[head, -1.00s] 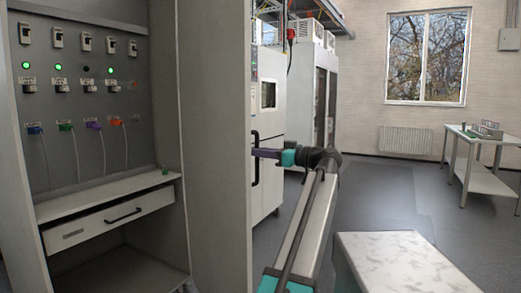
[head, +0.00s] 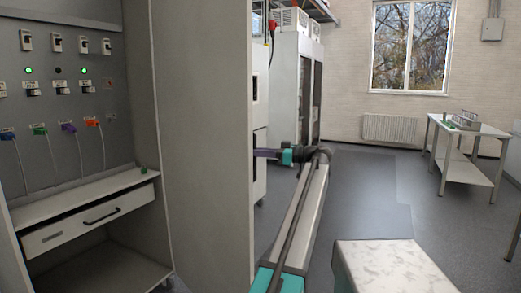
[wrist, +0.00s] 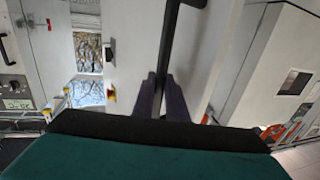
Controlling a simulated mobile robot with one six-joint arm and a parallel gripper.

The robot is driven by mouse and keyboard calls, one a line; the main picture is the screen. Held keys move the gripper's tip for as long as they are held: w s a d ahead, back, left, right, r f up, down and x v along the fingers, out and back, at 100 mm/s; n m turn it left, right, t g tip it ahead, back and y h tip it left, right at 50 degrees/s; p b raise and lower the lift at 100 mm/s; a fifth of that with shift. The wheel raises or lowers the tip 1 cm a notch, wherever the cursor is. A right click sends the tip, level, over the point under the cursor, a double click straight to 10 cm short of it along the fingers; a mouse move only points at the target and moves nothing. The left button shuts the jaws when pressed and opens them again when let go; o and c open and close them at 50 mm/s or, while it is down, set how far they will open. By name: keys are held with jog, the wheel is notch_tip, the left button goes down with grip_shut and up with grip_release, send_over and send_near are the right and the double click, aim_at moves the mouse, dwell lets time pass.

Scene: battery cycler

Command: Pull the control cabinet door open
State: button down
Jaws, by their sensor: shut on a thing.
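The white control cabinet (head: 260,178) stands behind the edge of a grey side wall in the head view, so only a strip of it shows. My gripper (head: 266,153) reaches left to it, its tips hidden by that edge. In the wrist view the dark fingers of my gripper (wrist: 162,84) are shut on the long black handle (wrist: 170,45) of the white door (wrist: 205,45). One finger lies on each side of the bar. I cannot tell how far the door stands open.
A grey rack wall (head: 200,150) stands close left of my arm, beside a drawer (head: 85,222). A pale-topped block (head: 390,262) is at the front right. A metal table (head: 470,135) stands at the back right. Grey floor (head: 375,190) between is clear.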

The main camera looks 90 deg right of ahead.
jog(key=shift+s+d, duration=0.15)
jog(key=c, duration=1.8)
grip_release()
jog(key=shift+s, duration=0.1)
jog(key=shift+o, duration=0.2)
jog(key=p+v, duration=0.7)
jog(key=v, duration=0.6)
jog(key=shift+s, duration=0.35)
jog(key=shift+c, duration=0.3)
